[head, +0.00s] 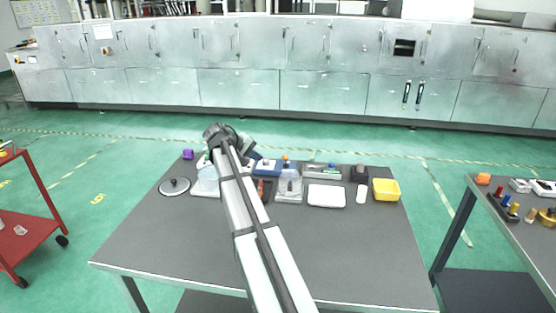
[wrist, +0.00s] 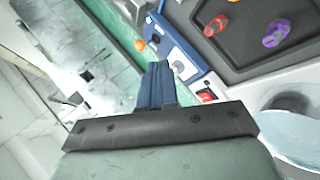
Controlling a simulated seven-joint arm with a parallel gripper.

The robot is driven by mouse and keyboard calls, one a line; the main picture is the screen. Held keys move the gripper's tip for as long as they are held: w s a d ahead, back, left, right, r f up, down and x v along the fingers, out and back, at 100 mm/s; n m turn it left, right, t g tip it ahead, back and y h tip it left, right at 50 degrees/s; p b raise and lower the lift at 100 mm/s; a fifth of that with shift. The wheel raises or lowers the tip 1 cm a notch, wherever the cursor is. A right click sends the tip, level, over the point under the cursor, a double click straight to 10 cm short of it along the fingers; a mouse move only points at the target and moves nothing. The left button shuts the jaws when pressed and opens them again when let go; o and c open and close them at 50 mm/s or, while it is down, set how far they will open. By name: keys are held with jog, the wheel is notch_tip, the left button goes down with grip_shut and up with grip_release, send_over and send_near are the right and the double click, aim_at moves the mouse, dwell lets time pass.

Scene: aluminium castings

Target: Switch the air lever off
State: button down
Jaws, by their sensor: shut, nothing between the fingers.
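A blue unit (head: 267,167) stands at the back of the grey table, just right of my arm. In the wrist view a blue unit (wrist: 180,48) with a pale strip lies just beyond my fingertips. An orange ball (wrist: 139,45) shows beside it; I cannot tell whether it is joined to the unit. A small red part on a white piece (wrist: 207,96) is right of my fingers. I cannot make out for sure which part is the air lever. My gripper (wrist: 158,68) is shut and empty, its blue fingers together. Its fingers are not clear in the head view.
A dark tray (wrist: 235,64) holds red and purple pieces. The table (head: 345,250) also carries a round lid (head: 174,186), a white tray (head: 326,195) and a yellow bin (head: 386,190). Its front is clear. A second table (head: 500,240) stands at the right.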

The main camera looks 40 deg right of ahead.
jog(key=x, duration=1)
jog(key=shift+w+d+r, duration=0.1)
jog(key=shift+w+d, duration=0.05)
jog(key=shift+d, duration=0.35)
jog(key=shift+w+d, duration=0.15)
jog(key=shift+d, duration=0.35)
jog(key=shift+w+d+r, duration=0.1)
jog(key=shift+d+r, duration=0.05)
jog(key=shift+d, duration=0.75)
jog(key=shift+w+d+r, duration=0.1)
jog(key=shift+w+d+r+y, duration=0.1)
jog(key=shift+y, duration=0.2)
